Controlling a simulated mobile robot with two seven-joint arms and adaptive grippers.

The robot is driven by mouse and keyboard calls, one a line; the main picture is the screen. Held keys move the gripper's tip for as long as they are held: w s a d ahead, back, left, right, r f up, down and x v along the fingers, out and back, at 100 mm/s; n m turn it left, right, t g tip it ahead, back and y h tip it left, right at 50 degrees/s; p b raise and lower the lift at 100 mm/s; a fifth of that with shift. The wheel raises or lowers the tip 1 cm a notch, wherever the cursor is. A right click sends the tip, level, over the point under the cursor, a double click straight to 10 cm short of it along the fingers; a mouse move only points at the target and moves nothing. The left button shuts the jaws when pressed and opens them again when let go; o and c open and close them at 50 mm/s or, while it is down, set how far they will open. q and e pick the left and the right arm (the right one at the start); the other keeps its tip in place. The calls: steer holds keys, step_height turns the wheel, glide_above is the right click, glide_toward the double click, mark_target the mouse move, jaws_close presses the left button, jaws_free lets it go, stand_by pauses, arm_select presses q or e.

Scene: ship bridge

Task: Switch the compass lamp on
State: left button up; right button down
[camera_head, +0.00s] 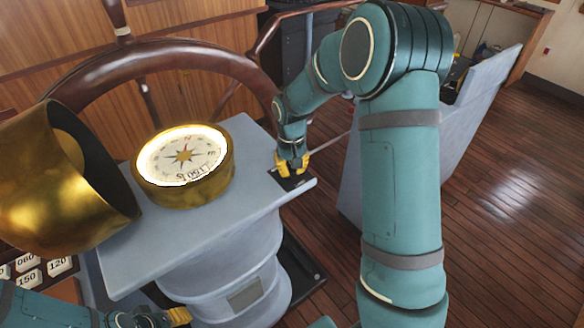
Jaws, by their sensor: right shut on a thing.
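The brass compass (184,166) stands on the grey binnacle top (165,245). Its dial faces up, and a bright pale glow rings the inside of its rim. A small dark switch plate (290,183) lies at the right corner of the top. My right gripper (292,166) points down over this plate, with its yellow fingers shut on the compass lamp switch. The fingers hide the switch itself. My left gripper (178,316) is low at the bottom edge, below the binnacle top and partly cut off, so its opening cannot be judged.
A large brass hood (60,185) stands tilted left of the compass. The wooden steering wheel (165,57) is close behind it. A grey console (440,140) stands to the right behind my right arm. Number blocks (40,270) lie at lower left. Wooden floor is clear at right.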

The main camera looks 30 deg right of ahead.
steer(key=shift+a+f+m, duration=0.1)
steer(key=shift+m, duration=0.9)
steer(key=c, duration=1)
jaws_free()
step_height(320, 180, up, 12)
